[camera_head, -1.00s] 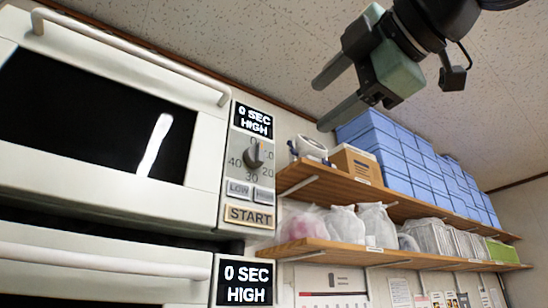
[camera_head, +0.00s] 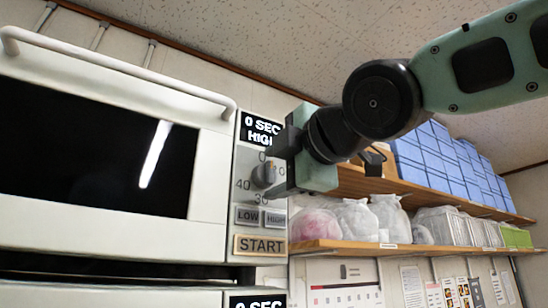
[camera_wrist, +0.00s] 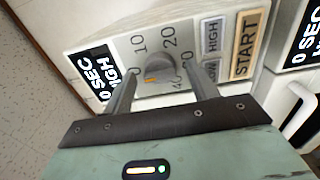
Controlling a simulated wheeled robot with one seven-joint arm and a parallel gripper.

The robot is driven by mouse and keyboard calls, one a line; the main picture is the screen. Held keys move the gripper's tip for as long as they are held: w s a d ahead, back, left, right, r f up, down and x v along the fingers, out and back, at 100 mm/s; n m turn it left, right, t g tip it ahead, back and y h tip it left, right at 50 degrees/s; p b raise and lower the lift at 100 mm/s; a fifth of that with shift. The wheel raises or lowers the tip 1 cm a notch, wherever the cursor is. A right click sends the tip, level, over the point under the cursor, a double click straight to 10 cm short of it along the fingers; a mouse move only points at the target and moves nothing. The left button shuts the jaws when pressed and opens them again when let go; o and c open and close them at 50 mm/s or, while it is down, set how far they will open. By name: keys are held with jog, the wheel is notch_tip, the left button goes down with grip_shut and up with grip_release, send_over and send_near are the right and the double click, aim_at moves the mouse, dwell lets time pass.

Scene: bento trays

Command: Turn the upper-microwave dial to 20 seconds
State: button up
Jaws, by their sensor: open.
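The upper microwave (camera_head: 100,150) has a grey dial (camera_head: 264,174) on its right-hand panel, below a display (camera_head: 261,130) reading 0 SEC HIGH. In the wrist view the dial (camera_wrist: 158,68) has an orange pointer mark and numbers around it, 10, 20 and 40 being readable. The mark points toward the 0 side, near the display (camera_wrist: 95,73). My gripper (camera_wrist: 160,85) is open, with one finger on each side of the dial. I cannot tell whether the fingers touch it. In the head view my gripper (camera_head: 275,170) is at the panel and partly hides the dial and numbers.
LOW (camera_head: 247,215), HIGH (camera_head: 274,219) and START (camera_head: 260,245) buttons sit just below the dial. A second microwave's display (camera_head: 257,302) shows at the bottom. Wooden shelves with bags (camera_head: 355,218) and blue boxes (camera_head: 440,155) are to the right.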

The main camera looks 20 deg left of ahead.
jog(key=shift+w+a, duration=0.4)
jog(key=c, duration=1)
